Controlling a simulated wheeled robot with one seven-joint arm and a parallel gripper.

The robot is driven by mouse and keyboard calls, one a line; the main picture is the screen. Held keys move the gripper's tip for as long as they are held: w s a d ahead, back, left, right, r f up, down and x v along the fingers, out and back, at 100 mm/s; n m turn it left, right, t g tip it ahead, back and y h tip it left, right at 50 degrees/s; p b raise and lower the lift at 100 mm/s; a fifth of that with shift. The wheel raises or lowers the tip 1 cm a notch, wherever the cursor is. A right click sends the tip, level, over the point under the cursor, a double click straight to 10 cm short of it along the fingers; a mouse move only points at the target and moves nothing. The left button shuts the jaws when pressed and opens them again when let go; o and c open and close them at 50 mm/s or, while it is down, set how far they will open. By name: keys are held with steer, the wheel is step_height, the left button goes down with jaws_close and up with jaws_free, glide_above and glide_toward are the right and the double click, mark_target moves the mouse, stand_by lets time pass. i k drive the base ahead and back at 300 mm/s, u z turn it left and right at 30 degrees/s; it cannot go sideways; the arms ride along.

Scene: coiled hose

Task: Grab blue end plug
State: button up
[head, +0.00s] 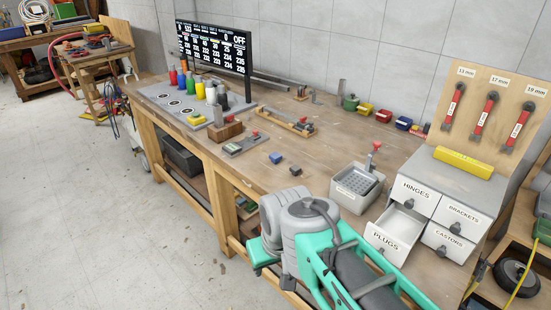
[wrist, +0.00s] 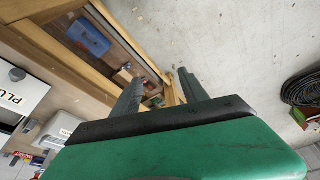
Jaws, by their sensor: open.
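A small blue block (head: 275,157), which looks like the blue end plug, lies on the bench top in the middle of the head view. A smaller dark grey block (head: 295,170) lies just in front and to the right of it. In the wrist view my gripper (wrist: 162,76) is open and empty, its two dark fingers apart, with the bench frame and floor behind them. In the head view my arm is at the bottom, before the bench's front edge, and the fingers cannot be made out. I cannot identify the plug in the wrist view.
The open PLUGS drawer (head: 395,235) juts out at the right, beside a grey tray box (head: 357,187). Coloured bins (head: 365,109) line the wall. A blue box (wrist: 88,35) shows behind the bench frame. A coiled hose (wrist: 300,88) lies right.

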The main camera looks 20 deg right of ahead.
mark_target(274, 157)
steer(key=z, duration=0.45)
steer(key=k, duration=0.25)
steer(key=u, duration=1.4)
steer(key=i, duration=1.9)
steer(key=z, duration=0.45)
